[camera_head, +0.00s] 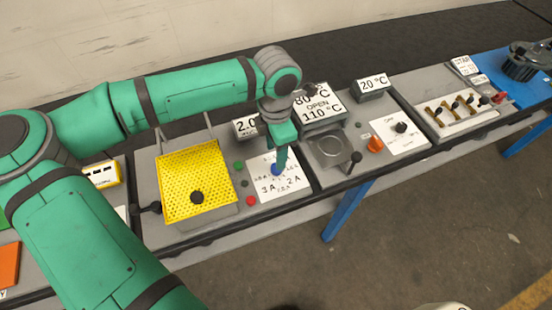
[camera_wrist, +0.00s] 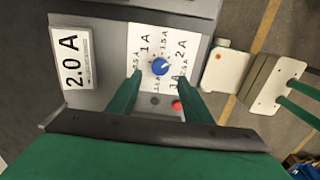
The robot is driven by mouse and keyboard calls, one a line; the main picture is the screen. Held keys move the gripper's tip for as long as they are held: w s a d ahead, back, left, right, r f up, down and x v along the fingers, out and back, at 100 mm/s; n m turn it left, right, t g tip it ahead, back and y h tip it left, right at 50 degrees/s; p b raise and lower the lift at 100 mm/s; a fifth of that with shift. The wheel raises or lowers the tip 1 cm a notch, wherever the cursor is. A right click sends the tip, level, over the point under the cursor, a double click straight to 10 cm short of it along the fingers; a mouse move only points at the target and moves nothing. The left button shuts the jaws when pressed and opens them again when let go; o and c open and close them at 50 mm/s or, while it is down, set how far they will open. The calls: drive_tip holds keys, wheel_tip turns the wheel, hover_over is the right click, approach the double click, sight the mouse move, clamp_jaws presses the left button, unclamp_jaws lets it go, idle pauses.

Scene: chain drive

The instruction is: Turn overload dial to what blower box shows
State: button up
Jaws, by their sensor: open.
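The overload dial is a blue knob (camera_wrist: 160,67) on a white scale panel (camera_wrist: 147,47) with amp marks such as 1 A and 2 A. Its pointer direction is too small to read. In the head view the blue knob (camera_head: 275,170) is partly behind my gripper (camera_head: 281,168). A display box (camera_wrist: 75,62) reads 2.0 A; its small print is unreadable. In the head view that box (camera_head: 243,126) is partly covered by my arm. In the wrist view my gripper (camera_wrist: 157,78) is open, its fingers on either side of the dial. I cannot tell whether they touch it.
A yellow perforated cover (camera_head: 195,180) with a black knob lies left of the scale panel. A green button (camera_head: 238,165) and a red button (camera_head: 251,200) sit between them. To the right are a lever (camera_head: 355,158), an orange knob (camera_head: 375,144) and a 20 °C box (camera_head: 372,84).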

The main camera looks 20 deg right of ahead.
wheel_tip(320, 180, up, 4)
drive_tip(key=shift+a, duration=0.1)
idle(0.6)
